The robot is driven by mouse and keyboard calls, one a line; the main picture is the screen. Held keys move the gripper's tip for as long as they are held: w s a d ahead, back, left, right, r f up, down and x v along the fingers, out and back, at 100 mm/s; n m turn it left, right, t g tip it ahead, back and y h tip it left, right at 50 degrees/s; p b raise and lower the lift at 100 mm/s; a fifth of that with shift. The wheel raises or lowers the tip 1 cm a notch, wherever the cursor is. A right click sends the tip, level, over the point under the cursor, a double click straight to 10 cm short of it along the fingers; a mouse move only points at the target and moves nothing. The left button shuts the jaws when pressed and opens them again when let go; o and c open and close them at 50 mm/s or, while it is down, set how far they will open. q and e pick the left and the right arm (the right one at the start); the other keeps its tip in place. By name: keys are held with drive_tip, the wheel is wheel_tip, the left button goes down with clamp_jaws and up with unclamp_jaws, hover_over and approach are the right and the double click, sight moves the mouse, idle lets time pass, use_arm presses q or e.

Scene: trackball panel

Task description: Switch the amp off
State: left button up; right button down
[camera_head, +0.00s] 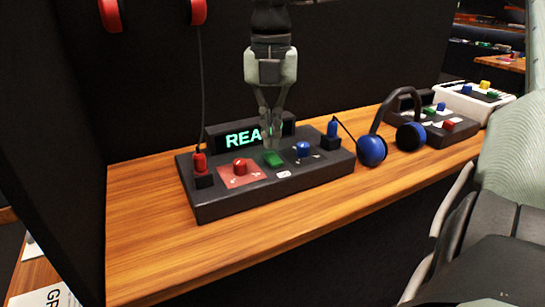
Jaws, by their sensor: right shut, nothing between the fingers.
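The amp looks to be the black panel box (225,203) on the wooden shelf. Its lit green display (240,138) reads "REA", with the rest hidden behind my gripper. On its top are a red knob (240,166) on a red plate, a green button (273,159) and a blue knob (302,149). My right gripper (271,142) reaches down from above, fingers shut and empty. Its tips are just above or behind the green button; I cannot tell whether they touch it. My left gripper is out of view.
A red plug (200,162) with a cable stands at the box's left end, a blue plug (332,128) at its right. Red headphones (198,12) hang at upper left. Blue headphones (371,151) stand right of the box, near another panel (440,137). The shelf front (150,262) is clear.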

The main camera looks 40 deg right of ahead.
sight(270, 154)
drive_tip(key=shift+f+b, duration=1.05)
drive_tip(key=shift+f, duration=0.2)
idle(0.3)
drive_tip(key=shift+r, duration=0.15)
drive_tip(key=shift+r+p, duration=2.1)
drive_tip(key=shift+r, duration=1.35)
drive_tip(key=shift+w+a+f, duration=0.1)
